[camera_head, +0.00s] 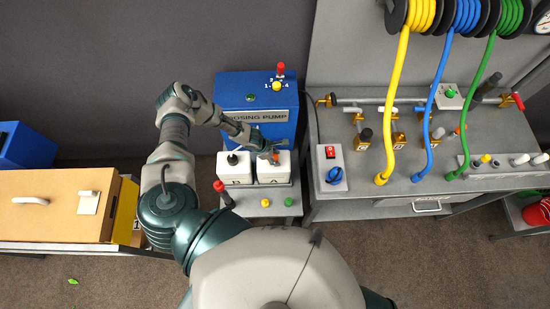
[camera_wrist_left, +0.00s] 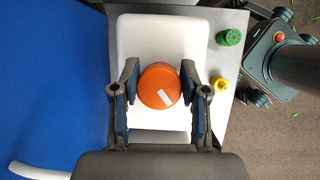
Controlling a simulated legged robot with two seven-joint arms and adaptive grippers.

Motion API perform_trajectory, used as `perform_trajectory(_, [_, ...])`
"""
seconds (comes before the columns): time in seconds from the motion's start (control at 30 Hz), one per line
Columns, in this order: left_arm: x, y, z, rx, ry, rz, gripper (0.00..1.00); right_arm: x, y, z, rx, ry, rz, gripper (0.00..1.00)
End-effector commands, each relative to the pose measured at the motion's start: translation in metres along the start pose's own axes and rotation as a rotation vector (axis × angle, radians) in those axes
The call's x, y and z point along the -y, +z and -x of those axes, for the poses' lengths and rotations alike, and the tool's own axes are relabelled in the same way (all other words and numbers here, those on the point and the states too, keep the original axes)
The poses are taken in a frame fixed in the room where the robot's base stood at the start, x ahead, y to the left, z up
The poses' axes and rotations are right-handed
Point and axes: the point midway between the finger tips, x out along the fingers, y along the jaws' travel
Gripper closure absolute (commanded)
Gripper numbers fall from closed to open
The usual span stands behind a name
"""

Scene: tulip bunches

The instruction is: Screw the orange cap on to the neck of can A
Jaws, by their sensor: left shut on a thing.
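Two white cans stand side by side on a small grey stand in front of the blue dosing pump. The right one (camera_head: 273,174), which looks marked A, is under my left gripper (camera_head: 269,152); it also shows in the left wrist view (camera_wrist_left: 160,38). My left gripper is shut on the orange cap (camera_wrist_left: 160,86), with one finger on each side; a bit of the orange cap shows in the head view (camera_head: 276,158). The cap is over the can's top. The neck is hidden under it, so I cannot tell if the cap touches it. My right gripper is not in view.
The other white can (camera_head: 234,174) has a dark top and stands close on the left. The blue pump (camera_head: 257,105) rises just behind. A green knob (camera_wrist_left: 230,37) and a yellow knob (camera_wrist_left: 219,84) sit on the stand. A red-topped lever (camera_head: 219,187) stands at the front left.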

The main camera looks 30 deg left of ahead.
Motion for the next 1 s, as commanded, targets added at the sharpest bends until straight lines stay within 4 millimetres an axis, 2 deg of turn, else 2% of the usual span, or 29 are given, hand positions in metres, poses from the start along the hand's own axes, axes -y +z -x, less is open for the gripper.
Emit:
perform_trajectory(0.3, [0.0,-0.003,0.001,-0.005,-0.003,-0.01,0.94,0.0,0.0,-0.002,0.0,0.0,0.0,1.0])
perform_trajectory(0.33, [0.0,-0.003,0.001,-0.005,-0.003,-0.01,0.48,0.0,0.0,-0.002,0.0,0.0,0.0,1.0])
perform_trajectory(0.4, [0.0,-0.003,0.001,-0.004,-0.003,-0.01,0.31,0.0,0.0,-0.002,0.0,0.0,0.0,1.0])
perform_trajectory(0.43, [0.0,-0.003,0.001,-0.004,-0.004,-0.01,0.26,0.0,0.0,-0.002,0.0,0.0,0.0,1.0])
perform_trajectory(0.83, [0.001,-0.001,0.001,-0.002,-0.003,-0.004,0.26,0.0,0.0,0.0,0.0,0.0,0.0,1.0])
perform_trajectory(1.0, [0.002,-0.003,0.005,-0.009,0.036,0.09,0.26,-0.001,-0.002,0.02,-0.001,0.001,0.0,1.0])
